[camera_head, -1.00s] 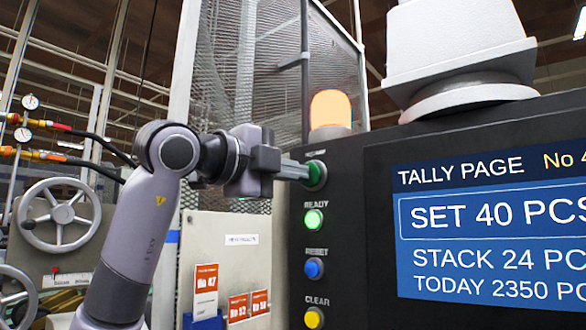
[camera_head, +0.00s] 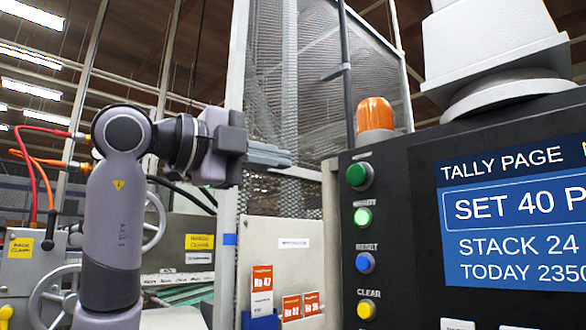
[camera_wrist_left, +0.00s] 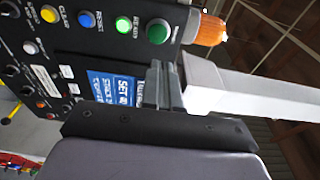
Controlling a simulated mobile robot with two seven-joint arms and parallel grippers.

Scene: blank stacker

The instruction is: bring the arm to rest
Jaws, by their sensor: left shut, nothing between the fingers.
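My left gripper (camera_head: 288,158) is shut and empty in the head view. It points right and stands left of the dark control panel (camera_head: 397,205), with a gap between its fingertips and the top green button (camera_head: 358,174). Its arm stands upright at the left. In the left wrist view the closed fingers (camera_wrist_left: 165,84) overlap part of the blue screen, and the green button (camera_wrist_left: 158,31) shows beyond them, apart. My right gripper is not in view.
An orange beacon (camera_head: 375,115) stands on the panel's top edge. Below the green button are a lit green button (camera_head: 362,217), a blue one (camera_head: 365,262) and a yellow one (camera_head: 366,308). A mesh guard (camera_head: 300,110) stands behind the gripper. The screen (camera_head: 515,215) reads SET 40.

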